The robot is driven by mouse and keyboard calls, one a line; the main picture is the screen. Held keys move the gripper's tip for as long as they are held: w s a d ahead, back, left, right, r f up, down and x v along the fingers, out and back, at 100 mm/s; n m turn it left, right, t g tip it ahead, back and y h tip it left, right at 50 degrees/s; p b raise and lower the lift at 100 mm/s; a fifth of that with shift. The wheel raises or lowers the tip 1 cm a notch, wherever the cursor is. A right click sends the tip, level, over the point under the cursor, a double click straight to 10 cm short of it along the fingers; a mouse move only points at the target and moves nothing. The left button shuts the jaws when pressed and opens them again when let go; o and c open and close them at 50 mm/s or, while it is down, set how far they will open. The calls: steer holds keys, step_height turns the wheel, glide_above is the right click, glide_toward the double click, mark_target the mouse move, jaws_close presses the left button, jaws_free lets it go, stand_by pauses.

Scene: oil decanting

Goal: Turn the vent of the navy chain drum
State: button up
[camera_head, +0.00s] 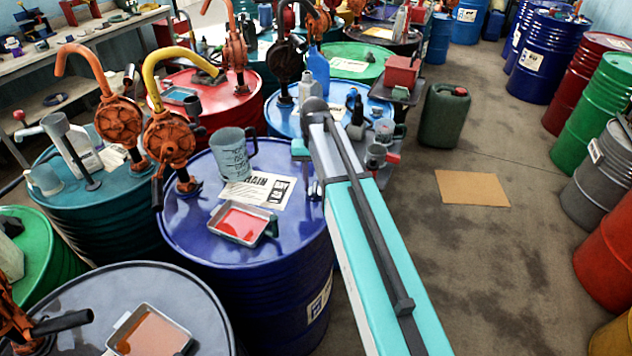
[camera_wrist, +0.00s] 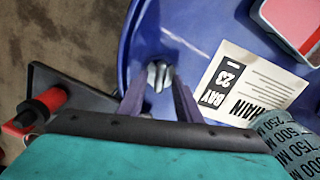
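The navy chain drum (camera_head: 185,235) stands in the middle of the head view, with a label sheet reading CHAIN (camera_head: 272,186) on its lid. In the wrist view the drum's blue lid (camera_wrist: 215,22) fills the upper middle and right. The vent (camera_wrist: 158,74) is a small grey fitting near the lid's rim, just beyond my fingertips. My gripper (camera_wrist: 158,92) is open, its two fingers apart on either side of the line to the vent. I cannot tell whether they touch it. In the head view my arm reaches the drum's right edge and I cannot make out the vent.
A measuring jug (camera_head: 232,153) and a tray of red liquid (camera_head: 241,222) stand on the lid. An orange hand pump (camera_head: 168,140) rises at its left edge. A blue drum (camera_head: 345,118) stands behind. A dark stand with a red-ended part (camera_wrist: 62,98) is close left of my gripper.

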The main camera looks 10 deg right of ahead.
mark_target(315, 185)
steer(key=shift+r, duration=0.1)
steer(key=shift+w+r+p, duration=0.15)
steer(key=shift+r+p, duration=0.65)
steer(key=shift+r, duration=0.3)
step_height(315, 185, up, 12)
steer(key=p, duration=0.7)
steer(key=shift+f, duration=0.25)
steer(key=shift+f, duration=0.1)
